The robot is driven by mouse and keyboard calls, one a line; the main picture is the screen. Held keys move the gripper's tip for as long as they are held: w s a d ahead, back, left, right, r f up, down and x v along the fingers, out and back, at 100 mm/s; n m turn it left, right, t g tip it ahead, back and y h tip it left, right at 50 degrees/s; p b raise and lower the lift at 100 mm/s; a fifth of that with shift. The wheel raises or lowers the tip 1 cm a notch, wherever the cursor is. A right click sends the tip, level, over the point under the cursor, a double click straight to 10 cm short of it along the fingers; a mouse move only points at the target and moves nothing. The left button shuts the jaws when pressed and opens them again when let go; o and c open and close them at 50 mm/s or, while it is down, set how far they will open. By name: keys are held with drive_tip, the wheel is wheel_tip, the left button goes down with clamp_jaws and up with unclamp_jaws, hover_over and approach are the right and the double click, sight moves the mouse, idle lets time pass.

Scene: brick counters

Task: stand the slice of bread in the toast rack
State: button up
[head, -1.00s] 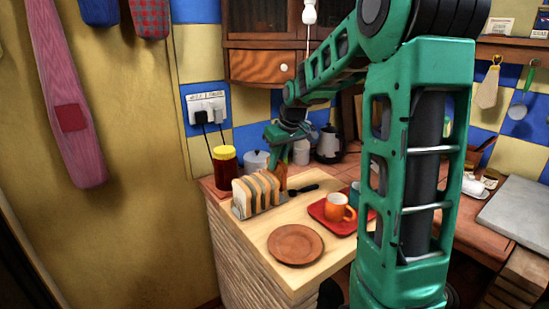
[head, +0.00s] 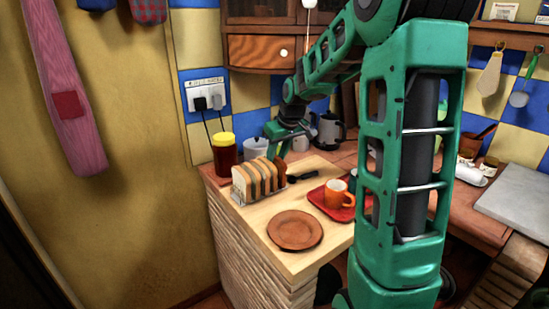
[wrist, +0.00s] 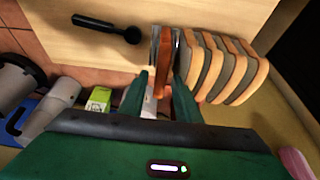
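The toast rack (head: 240,201) stands on the wooden counter board with several pale, dark-crusted slices in it. The brown-orange slice of bread (wrist: 164,60) is upright at the end of the rack, between two thin metal dividers in the wrist view; it also shows at the rack's right end in the head view (head: 282,168). My gripper (wrist: 161,76) straddles this slice, one finger on each side, with narrow gaps visible between fingers and slice. In the head view my gripper (head: 275,150) is just above the rack's right end. The slice's lower edge is hidden.
A black-handled utensil (wrist: 105,26) lies beside the rack. A red tray (head: 318,196) with an orange mug (head: 338,194) and a brown plate (head: 295,230) are in front. A yellow-lidded jar (head: 224,155) stands behind the rack. Bare board lies between rack and plate.

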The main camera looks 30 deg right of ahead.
drive_tip(key=shift+r, duration=0.1)
drive_tip(key=v, duration=1)
drive_tip(key=shift+r, duration=0.25)
drive_tip(key=shift+s, duration=0.15)
drive_tip(key=s+a+f+m+g, duration=0.1)
drive_tip(key=s+f+m, duration=0.1)
drive_tip(key=s, duration=0.9)
drive_tip(key=s+a+f+m+g, duration=0.2)
drive_tip(key=s+f, duration=0.3)
drive_tip(key=s, duration=0.5)
drive_tip(key=s+a+f+m+g, duration=0.1)
drive_tip(key=s+f, duration=0.3)
drive_tip(key=s, duration=0.7)
drive_tip(key=shift+s+a+m+g, duration=0.3)
drive_tip(key=shift+a+m, duration=0.25)
drive_tip(key=shift+m, duration=0.35)
